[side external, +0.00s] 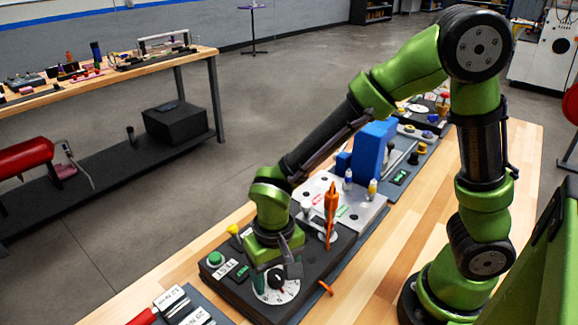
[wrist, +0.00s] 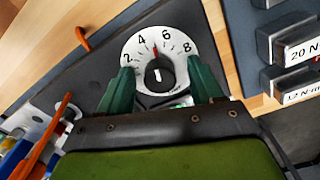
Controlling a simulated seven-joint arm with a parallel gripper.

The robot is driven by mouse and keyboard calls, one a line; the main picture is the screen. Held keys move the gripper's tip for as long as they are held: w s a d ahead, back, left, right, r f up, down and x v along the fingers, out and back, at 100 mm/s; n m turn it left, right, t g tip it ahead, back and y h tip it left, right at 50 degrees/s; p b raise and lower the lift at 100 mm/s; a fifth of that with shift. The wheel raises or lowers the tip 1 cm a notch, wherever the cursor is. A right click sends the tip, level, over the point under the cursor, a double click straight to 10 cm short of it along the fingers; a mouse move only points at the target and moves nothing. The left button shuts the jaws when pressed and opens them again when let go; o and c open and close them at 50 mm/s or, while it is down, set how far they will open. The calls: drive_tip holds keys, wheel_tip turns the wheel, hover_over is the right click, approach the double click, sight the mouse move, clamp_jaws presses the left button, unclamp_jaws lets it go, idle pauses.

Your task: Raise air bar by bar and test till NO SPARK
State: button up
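The round white dial (wrist: 134,52) carries the numbers 2, 4, 6 and 8 and a black knob (wrist: 159,75) at its centre. A red mark on the knob's upper edge lies between 4 and 6. My gripper (wrist: 160,70) is open, its two green fingers apart on either side of the knob. In the side view my gripper (side external: 284,262) is low over the dial (side external: 279,297) on a dark panel. A green button (side external: 216,258) with a TEST label (side external: 225,268) sits at the panel's left, beside small green displays too small to read.
An orange upright tool (side external: 331,210) stands close to my gripper on the right. A yellow knob (side external: 234,230) is behind the TEST button. Labelled blocks (side external: 180,303) lie at the front left. A blue block (side external: 371,150) and other stands continue along the bench. Bare wood (side external: 390,255) is at the right.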

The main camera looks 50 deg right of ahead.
sight(276, 274)
drive_tip(key=shift+o, duration=0.8)
drive_tip(key=shift+r, duration=0.1)
drive_tip(key=shift+r, duration=2.4)
